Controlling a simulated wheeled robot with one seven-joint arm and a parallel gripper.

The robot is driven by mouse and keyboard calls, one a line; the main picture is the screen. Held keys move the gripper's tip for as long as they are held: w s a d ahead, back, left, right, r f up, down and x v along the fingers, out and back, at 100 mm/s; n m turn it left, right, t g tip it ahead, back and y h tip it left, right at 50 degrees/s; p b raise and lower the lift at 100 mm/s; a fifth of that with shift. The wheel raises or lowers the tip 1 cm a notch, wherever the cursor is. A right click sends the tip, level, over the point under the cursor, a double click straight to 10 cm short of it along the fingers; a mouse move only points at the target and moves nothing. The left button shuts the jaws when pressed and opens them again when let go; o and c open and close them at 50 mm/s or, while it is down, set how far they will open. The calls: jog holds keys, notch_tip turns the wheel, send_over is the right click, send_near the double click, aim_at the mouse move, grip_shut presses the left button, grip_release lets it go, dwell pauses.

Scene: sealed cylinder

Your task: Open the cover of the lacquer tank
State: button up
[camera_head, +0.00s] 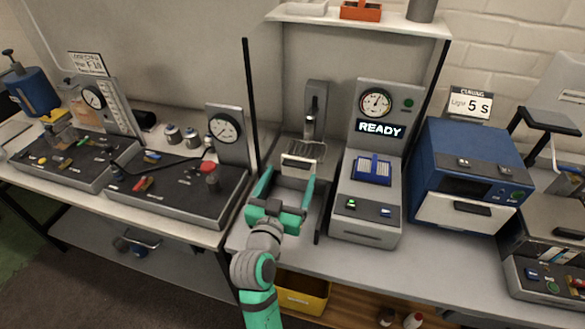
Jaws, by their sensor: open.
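My gripper (289,174) is open in the middle of the head view, its two green fingers apart and pointing away from me. It is over the front of a grey station (317,98) with an upright column. A small pale block (299,163) shows just beyond the fingertips; I cannot tell whether they touch it. No label reading lacquer shows, so I cannot tell which thing is the tank. To the right, a grey machine (389,214) has a dial, a lit READY display and a blue ribbed piece (372,170) on its sloping front.
A blue box (470,150) with a white front stands right of the READY machine, below a curing sign (471,104). Dark panels (75,160) with small parts and gauges lie left. A dark post (250,95) rises near my arm. A shelf (340,20) hangs above.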

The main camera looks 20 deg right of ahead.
aim_at(295, 167)
jog(key=shift+x, duration=2.1)
jog(key=shift+s+d, duration=0.1)
jog(key=shift+d, duration=0.05)
jog(key=c, duration=1.4)
jog(key=shift+c, duration=0.6)
